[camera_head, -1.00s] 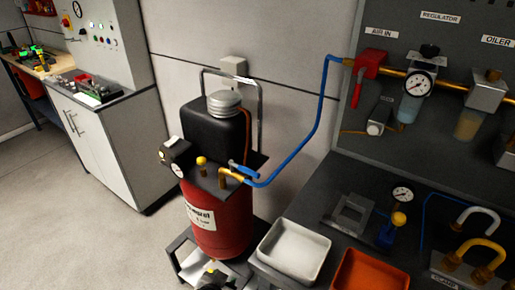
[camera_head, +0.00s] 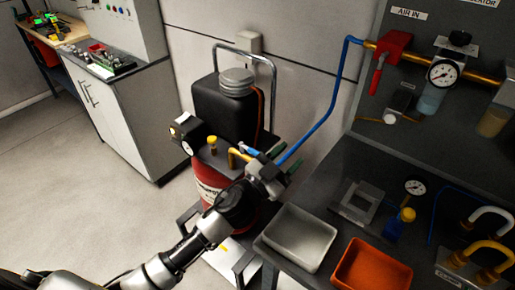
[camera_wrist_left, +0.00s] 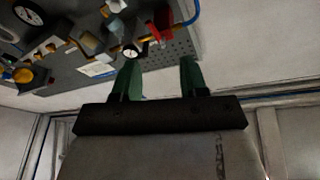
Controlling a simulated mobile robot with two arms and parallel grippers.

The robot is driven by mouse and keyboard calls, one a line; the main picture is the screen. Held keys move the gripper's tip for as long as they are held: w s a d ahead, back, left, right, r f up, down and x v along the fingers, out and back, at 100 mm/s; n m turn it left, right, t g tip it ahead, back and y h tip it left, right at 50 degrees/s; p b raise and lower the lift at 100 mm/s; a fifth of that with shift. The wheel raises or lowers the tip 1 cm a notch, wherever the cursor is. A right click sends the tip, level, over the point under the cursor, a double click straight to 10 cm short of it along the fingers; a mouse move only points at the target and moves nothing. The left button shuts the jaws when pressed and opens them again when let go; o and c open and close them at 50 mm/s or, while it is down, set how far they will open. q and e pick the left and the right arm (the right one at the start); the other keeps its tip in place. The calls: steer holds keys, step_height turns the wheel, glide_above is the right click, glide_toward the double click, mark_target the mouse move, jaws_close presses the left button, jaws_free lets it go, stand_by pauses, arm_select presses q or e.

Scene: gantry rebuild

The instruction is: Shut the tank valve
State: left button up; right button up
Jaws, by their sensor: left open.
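The red tank (camera_head: 211,183) stands left of the dark bench, with a black motor housing (camera_head: 222,105) on top. A brass elbow with a small blue lever (camera_head: 249,149), the tank valve, sits at its top where the blue hose (camera_head: 318,130) joins. My left gripper (camera_head: 284,157) is open beside the valve, on its right side, and its arm covers part of the tank front. Whether it touches the lever I cannot tell. In the left wrist view the green fingers (camera_wrist_left: 160,70) are apart with nothing between them; the valve does not show there.
A grey tray (camera_head: 300,238) and an orange tray (camera_head: 371,267) lie on the bench edge to the right. The panel with a red-handled valve (camera_head: 380,66) and gauge (camera_head: 442,74) is behind. A chrome handle (camera_head: 273,95) rises behind the motor housing. The floor at left is clear.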

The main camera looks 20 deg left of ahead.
arm_select(q)
steer(key=s+d+r+m+g+h, duration=0.1)
steer(key=d+r+m+g+h, duration=0.45)
steer(key=m+g+h, duration=0.35)
steer(key=m+g+y+p, duration=0.25)
steer(key=g+y, duration=0.45)
steer(key=y, duration=1.2)
glide_toward(258, 152)
steer(key=p+x, duration=0.2)
steer(key=x, duration=0.7)
jaws_close()
